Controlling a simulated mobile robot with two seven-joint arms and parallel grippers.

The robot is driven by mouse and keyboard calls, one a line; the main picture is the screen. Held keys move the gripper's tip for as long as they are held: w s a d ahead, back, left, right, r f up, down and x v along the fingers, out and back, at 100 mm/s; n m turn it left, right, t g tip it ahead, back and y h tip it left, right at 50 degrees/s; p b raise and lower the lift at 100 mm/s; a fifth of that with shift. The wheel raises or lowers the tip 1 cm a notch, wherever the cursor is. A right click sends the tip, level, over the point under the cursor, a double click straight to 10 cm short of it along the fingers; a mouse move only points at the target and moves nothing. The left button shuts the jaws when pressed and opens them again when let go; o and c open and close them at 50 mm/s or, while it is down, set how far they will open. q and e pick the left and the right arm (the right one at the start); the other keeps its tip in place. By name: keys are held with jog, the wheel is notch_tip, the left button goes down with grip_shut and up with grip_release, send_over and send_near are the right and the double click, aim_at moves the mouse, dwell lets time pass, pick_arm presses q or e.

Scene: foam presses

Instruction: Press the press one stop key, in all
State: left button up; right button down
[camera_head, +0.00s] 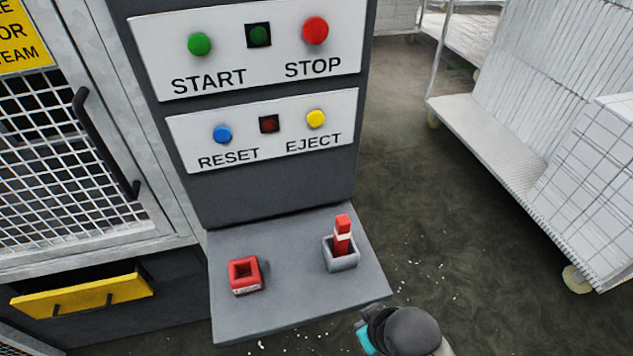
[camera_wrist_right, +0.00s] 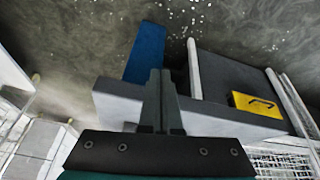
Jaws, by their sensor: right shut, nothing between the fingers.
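The red STOP key (camera_head: 315,31) sits at the upper right of the grey press panel, above its STOP label. The green START key (camera_head: 199,44) is to its left, with a dark green lamp (camera_head: 258,35) between them. My right arm's dark and teal end (camera_head: 378,332) shows low in the head view, below the panel's shelf and well apart from the STOP key. In the right wrist view my right gripper (camera_wrist_right: 160,74) is shut with its fingers together and empty. No STOP key shows in the wrist view. My left gripper is not in view.
Blue RESET (camera_head: 222,134) and yellow EJECT (camera_head: 316,119) keys sit below. The shelf (camera_head: 295,300) bears a red square block (camera_head: 243,275) and a grey holder (camera_head: 341,260) with a red piece upright. A mesh door stands left, white carts right; floor between is clear.

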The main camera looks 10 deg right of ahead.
notch_tip(320, 180, up, 4)
jog(key=w, duration=0.1)
jog(key=n+t+y+p, duration=0.1)
jog(key=n+t+y, duration=0.4)
jog(key=n+t, duration=0.85)
send_near(316, 31)
jog(key=a+f+m+t, duration=0.3)
jog(key=a+f+t, duration=0.1)
jog(key=f, duration=0.5)
jog(key=s+d+r+n+t+y, duration=0.1)
jog(key=s+d+r+t, duration=0.1)
jog(key=r, duration=0.6)
jog(key=shift+s+r+n+t, duration=0.3)
jog(key=shift+s+t, duration=0.45)
jog(key=shift+t, duration=0.4)
jog(key=w+b, duration=0.2)
jog(key=w, duration=0.7)
